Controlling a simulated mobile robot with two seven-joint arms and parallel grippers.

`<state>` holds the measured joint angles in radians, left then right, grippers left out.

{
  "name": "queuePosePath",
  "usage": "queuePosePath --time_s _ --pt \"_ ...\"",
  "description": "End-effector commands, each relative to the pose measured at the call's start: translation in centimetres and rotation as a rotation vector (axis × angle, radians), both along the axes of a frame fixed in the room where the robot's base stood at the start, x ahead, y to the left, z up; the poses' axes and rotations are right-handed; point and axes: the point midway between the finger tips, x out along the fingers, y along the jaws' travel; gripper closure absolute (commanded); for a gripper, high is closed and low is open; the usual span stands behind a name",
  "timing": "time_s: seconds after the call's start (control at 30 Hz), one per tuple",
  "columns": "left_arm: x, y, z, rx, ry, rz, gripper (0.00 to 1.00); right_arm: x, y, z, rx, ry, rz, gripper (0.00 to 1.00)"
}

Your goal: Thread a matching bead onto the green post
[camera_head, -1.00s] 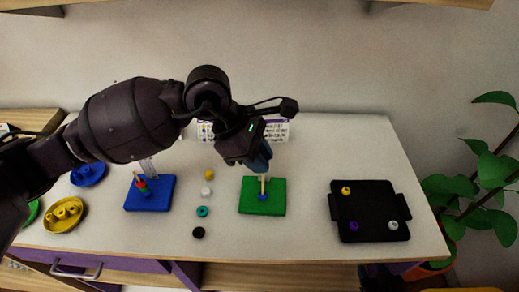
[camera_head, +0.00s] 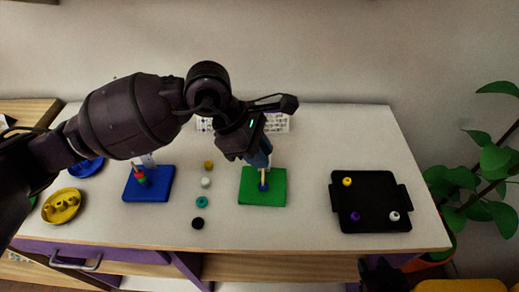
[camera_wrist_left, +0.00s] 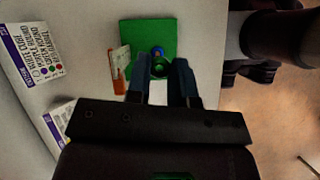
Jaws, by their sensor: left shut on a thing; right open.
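The green board (camera_head: 277,198) stands mid-table with an upright wooden post (camera_head: 265,177). A blue bead (camera_head: 263,187) sits low around the post. My left gripper (camera_head: 264,163) is just above and behind the post and hides part of it. In the left wrist view, its fingers (camera_wrist_left: 160,70) are shut on a small dark green bead (camera_wrist_left: 160,68). The blue bead (camera_wrist_left: 158,51) shows just beyond it. I cannot tell whether the held bead is around the post tip. My right gripper (camera_head: 382,274) is partly in view at the bottom edge, open and away from the boards.
A column of loose beads, yellow (camera_head: 208,165), white (camera_head: 206,182), teal (camera_head: 202,202) and black (camera_head: 198,223), lies left of the green board. The blue board (camera_head: 155,190) carries stacked beads. A black tray (camera_head: 375,195) holds yellow, purple and white beads. Yellow dish (camera_head: 62,206) far left.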

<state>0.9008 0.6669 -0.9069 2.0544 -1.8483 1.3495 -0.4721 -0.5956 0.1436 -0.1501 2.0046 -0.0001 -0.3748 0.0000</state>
Motion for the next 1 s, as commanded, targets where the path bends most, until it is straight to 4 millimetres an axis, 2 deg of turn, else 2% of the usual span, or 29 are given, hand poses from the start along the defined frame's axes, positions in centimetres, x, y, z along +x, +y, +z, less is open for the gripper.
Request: queuePosePath --time_s 1.0 --pt "0.00 0.00 -0.96 0.000 0.000 0.000 1.00 -0.26 -0.03 -0.85 -0.001 0.011 0.000 0.57"
